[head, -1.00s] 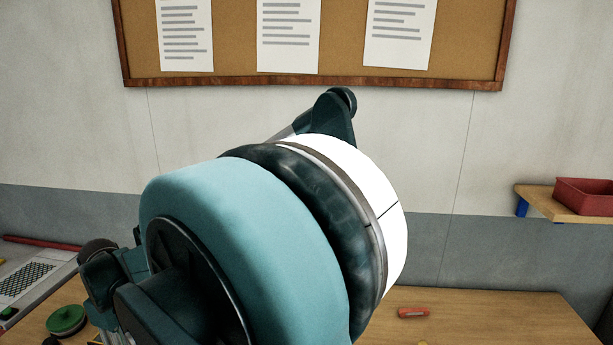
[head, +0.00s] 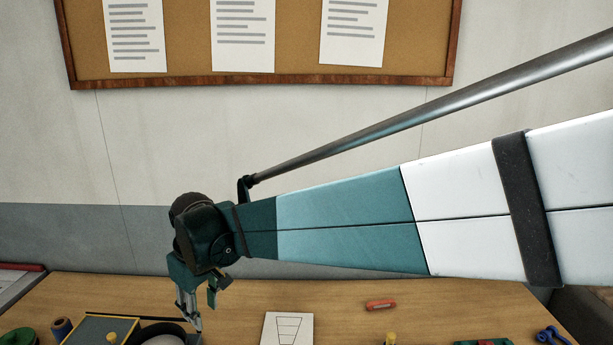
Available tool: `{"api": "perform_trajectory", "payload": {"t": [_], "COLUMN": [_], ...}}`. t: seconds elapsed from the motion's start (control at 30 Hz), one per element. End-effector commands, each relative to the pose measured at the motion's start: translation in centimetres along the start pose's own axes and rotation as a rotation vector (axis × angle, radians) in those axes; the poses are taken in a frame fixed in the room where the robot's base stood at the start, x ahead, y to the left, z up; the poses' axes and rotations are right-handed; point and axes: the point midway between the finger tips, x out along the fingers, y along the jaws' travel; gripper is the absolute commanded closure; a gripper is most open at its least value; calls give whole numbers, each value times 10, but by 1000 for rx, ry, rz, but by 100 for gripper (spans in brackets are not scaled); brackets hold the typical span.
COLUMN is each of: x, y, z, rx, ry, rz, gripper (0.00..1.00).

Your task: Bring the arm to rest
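My gripper (head: 203,314) hangs from the dark wrist at the lower left of the head view, pointing down. Its two fingers look apart, with nothing visible between them. It is over the left part of the wooden table (head: 350,290), near a yellow-edged box and a pale round thing (head: 165,339). Whether the fingertips touch anything cannot be told. My teal and white arm stretches across the view from the right edge to the wrist.
The yellow-edged box (head: 92,328), a spool (head: 61,328) and a green round thing (head: 18,338) are at left. A card with a drawing (head: 288,329), an orange-red piece (head: 381,305) and a blue item (head: 553,336) lie rightward. A corkboard (head: 290,65) hangs behind.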

Motion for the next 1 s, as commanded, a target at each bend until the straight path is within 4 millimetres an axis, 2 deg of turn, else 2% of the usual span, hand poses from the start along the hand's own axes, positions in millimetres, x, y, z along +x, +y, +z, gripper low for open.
{"api": "perform_trajectory", "payload": {"t": [0.03,0.2,0.5,1.0], "x": [-5,-23,-48,-75], "y": [10,39,79,121], "z": [13,50,119,238], "rx": [24,101,236,458], "ry": [8,35,82,162], "rz": [6,28,68,142], "gripper": [69,69,69,69]}}
